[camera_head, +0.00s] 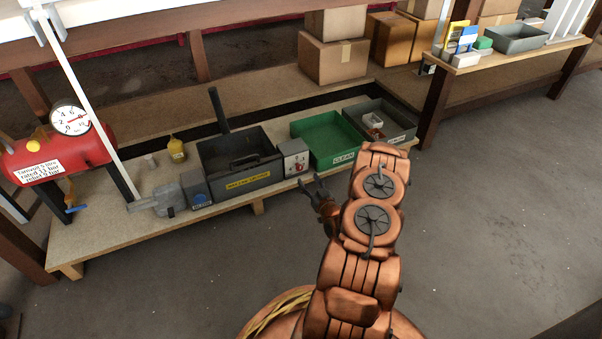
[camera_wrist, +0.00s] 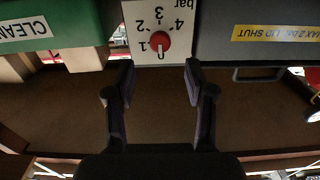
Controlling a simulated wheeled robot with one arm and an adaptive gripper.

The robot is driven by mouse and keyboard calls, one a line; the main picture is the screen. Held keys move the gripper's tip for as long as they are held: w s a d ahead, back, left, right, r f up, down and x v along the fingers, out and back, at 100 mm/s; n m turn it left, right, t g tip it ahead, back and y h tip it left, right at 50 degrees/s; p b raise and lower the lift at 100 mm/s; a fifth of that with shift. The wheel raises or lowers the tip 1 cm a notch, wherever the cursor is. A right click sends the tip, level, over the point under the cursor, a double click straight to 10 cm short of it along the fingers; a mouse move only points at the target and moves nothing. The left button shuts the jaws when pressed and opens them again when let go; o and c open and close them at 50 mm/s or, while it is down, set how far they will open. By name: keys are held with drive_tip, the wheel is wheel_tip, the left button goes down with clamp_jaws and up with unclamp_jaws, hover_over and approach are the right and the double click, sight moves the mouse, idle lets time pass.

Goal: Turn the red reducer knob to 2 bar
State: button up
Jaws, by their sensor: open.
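The red reducer knob (camera_wrist: 160,42) sits on a white dial plate (camera_wrist: 145,12) marked 1 to 4 and "bar", upside down in the wrist view. In the head view the knob (camera_head: 299,168) is a small red spot on the front of a grey box (camera_head: 291,150). My gripper (camera_wrist: 158,78) is open and empty. Its two fingers stand apart on either side of the knob's line, short of the plate and not touching the knob. The gripper (camera_head: 316,190) also shows in the head view, in front of the bench.
A black lidded box (camera_head: 222,165) labelled "MAX 2 BAR LID SHUT" and a green "CLEAN" tray (camera_head: 309,129) flank the dial box closely. A red tank (camera_head: 85,152) with a round gauge (camera_head: 70,120) stands at left. Grey floor in front of the bench is clear.

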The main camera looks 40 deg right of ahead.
sight(300, 168)
drive_tip(key=b+x, duration=0.2)
drive_tip(key=x, duration=0.4)
drive_tip(key=shift+w+f+b, duration=0.1)
drive_tip(key=shift+b, duration=0.25)
drive_tip(key=shift+w+d, duration=0.25)
drive_tip(key=shift+w, duration=0.2)
drive_tip(key=shift+c, duration=0.4)
clamp_jaws()
